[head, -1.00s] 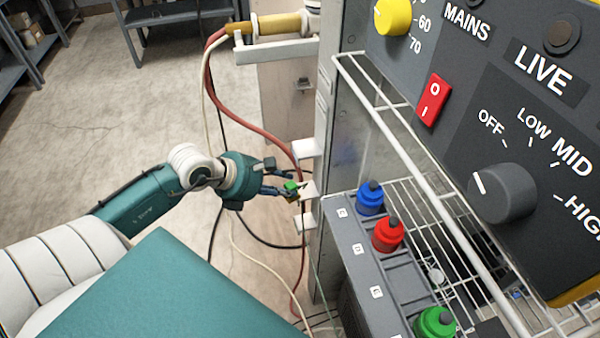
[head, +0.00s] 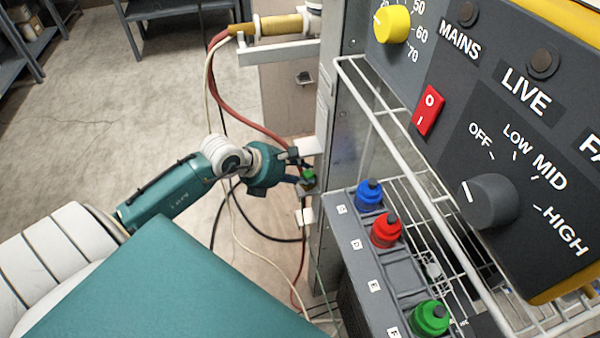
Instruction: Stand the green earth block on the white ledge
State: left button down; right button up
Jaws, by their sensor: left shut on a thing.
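The green earth block (head: 309,174) is small and shows between the fingertips of my left gripper (head: 305,171), which is shut on it. Its lower part looks dark or brownish. Small white ledges stick out from the grey cabinet's side: an upper one (head: 307,146) just above the gripper and a lower one (head: 304,217) below it. The block is at the height between these two, close to the cabinet side. The middle ledge is hidden behind the fingers and block, so I cannot tell whether the block touches it. My right gripper is out of view.
A control panel (head: 500,130) fills the right. Hoses (head: 245,128) hang behind the arm. Floor at left is open.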

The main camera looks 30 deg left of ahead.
pick_arm(q)
jog(key=c, duration=1.6)
grip_release()
jog(key=shift+f, duration=0.1)
jog(key=shift+o, duration=0.2)
jog(key=shift+r, duration=0.25)
jog(key=b+v, duration=0.1)
jog(key=v, duration=1.1)
jog(key=shift+b, duration=0.4)
jog(key=shift+f, duration=0.1)
